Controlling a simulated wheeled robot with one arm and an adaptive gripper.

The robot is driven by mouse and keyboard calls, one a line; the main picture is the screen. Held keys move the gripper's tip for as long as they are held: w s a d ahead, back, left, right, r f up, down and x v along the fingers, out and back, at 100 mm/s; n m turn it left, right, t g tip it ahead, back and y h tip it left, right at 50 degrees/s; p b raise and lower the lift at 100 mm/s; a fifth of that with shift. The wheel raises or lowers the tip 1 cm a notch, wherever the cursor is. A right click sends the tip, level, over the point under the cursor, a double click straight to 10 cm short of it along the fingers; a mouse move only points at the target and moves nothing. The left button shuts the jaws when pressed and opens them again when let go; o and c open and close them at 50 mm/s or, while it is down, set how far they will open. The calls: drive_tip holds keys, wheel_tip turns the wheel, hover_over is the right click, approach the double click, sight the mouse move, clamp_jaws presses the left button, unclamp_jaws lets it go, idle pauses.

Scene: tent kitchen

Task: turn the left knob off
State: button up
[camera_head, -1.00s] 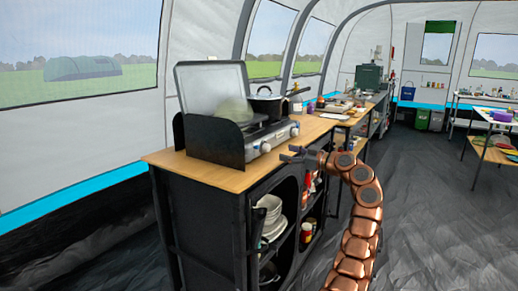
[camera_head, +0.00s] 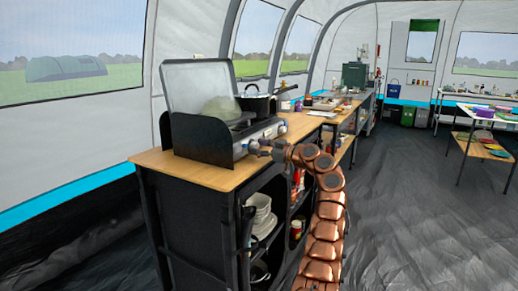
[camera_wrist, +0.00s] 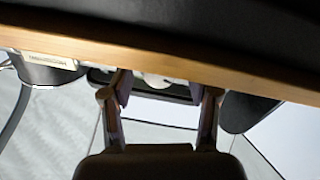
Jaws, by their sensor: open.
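The camping stove (camera_head: 222,138) stands on the wooden counter with its lid up and a dark pot (camera_head: 258,103) on it. Its front panel faces my arm. The right knob (camera_head: 282,129) shows clear of my gripper.
A second table (camera_head: 310,118) with clutter continues behind. The floor (camera_head: 420,200) to the right is clear.

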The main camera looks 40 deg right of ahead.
clamp_jaws()
idle(0.3)
